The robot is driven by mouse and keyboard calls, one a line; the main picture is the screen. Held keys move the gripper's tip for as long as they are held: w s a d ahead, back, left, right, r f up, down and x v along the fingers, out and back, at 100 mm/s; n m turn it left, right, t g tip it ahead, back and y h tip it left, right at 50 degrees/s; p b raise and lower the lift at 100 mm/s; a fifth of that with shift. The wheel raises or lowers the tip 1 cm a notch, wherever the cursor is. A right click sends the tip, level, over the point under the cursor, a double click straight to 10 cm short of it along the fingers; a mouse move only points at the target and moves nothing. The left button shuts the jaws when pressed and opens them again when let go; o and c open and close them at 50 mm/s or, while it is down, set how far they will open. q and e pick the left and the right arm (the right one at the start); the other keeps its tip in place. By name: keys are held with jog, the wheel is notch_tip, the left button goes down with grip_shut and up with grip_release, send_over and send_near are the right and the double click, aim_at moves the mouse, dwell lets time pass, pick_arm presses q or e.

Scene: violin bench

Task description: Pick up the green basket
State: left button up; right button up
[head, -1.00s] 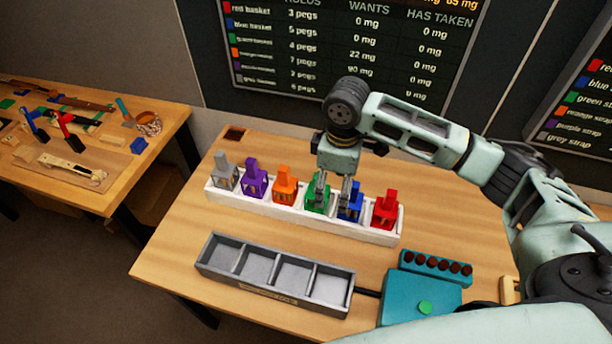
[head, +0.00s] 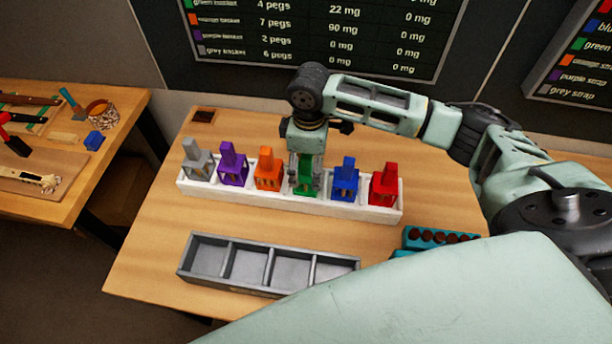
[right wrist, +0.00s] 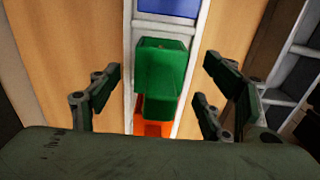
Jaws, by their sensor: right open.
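The green basket (head: 304,182) stands upright in the white rack, between the orange and blue baskets. In the right wrist view the green basket (right wrist: 163,72) lies between the two open fingers, with space on each side. My right gripper (head: 305,176) is open and pointed down over the green basket, hiding part of it. The right gripper's fingers (right wrist: 166,98) also frame the basket in the wrist view. My left gripper is not in view.
The white rack (head: 275,201) also holds grey (head: 197,161), purple (head: 233,165), orange (head: 268,170), blue (head: 345,181) and red baskets (head: 384,186). A grey compartment tray (head: 268,246) stands empty in front. A teal block (head: 440,238) is at the right.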

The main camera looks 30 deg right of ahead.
aim_at(308, 173)
notch_tip(308, 173, down, 4)
jog(key=shift+s+r+p, duration=0.1)
jog(key=shift+r+p, duration=0.1)
jog(key=shift+p, duration=0.4)
jog(key=shift+f, duration=0.4)
jog(key=shift+c, duration=0.4)
jog(key=shift+r, duration=0.1)
jog(key=shift+c, duration=0.9)
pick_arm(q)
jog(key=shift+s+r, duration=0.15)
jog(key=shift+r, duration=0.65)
pick_arm(e)
jog(key=c, duration=1.3)
jog(key=shift+r, duration=0.15)
